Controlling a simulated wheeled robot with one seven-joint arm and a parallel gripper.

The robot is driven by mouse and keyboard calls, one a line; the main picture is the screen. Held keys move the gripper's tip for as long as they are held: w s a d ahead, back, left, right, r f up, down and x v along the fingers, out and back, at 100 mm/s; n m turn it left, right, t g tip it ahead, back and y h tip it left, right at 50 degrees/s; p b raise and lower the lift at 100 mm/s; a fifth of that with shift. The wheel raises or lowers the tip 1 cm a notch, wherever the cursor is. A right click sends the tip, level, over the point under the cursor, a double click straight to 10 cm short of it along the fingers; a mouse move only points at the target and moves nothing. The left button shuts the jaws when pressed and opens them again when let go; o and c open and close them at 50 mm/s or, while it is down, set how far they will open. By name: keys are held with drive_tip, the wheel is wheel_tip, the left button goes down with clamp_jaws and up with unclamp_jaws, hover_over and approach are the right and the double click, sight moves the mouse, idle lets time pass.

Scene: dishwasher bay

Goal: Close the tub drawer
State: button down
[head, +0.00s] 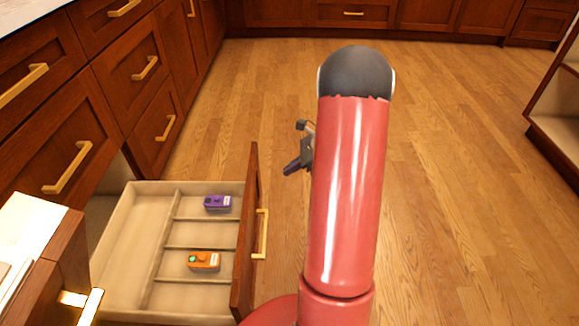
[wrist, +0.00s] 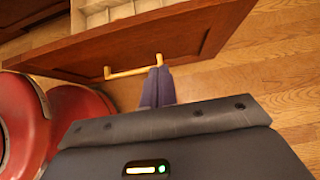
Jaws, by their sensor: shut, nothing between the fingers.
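The tub drawer (head: 122,240) is pulled out from the cabinets on the left in the head view. It has a beige divided inside and a dark wood front (head: 247,240) with a brass handle (head: 261,233). A purple box (head: 218,203) and an orange box (head: 204,261) lie in its compartments. My gripper (head: 291,169) is partly hidden behind my red arm, out beyond the drawer front. In the wrist view, the shut fingers (wrist: 157,86) overlap the right end of the handle (wrist: 130,72); I cannot tell whether they touch it. The drawer front (wrist: 200,35) spans the top there.
Wooden cabinets with brass handles line the left side (head: 130,75) and the back (head: 350,13). Another wooden front with a brass handle (head: 90,305) stands at the lower left, near the open drawer. The wood floor (head: 460,190) is clear on the right, up to a shelf unit (head: 555,110).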

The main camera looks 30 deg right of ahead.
sight(253, 185)
drive_tip(key=w+a+f, duration=0.1)
drive_tip(key=a, duration=0.1)
drive_tip(key=w+a+f, duration=0.3)
drive_tip(key=a, duration=0.1)
drive_tip(key=shift+w+a+f, duration=0.15)
drive_tip(key=shift+a+f, duration=0.05)
drive_tip(key=shift+f, duration=0.1)
drive_tip(key=shift+w+a, duration=0.25)
drive_tip(key=shift+a, duration=0.15)
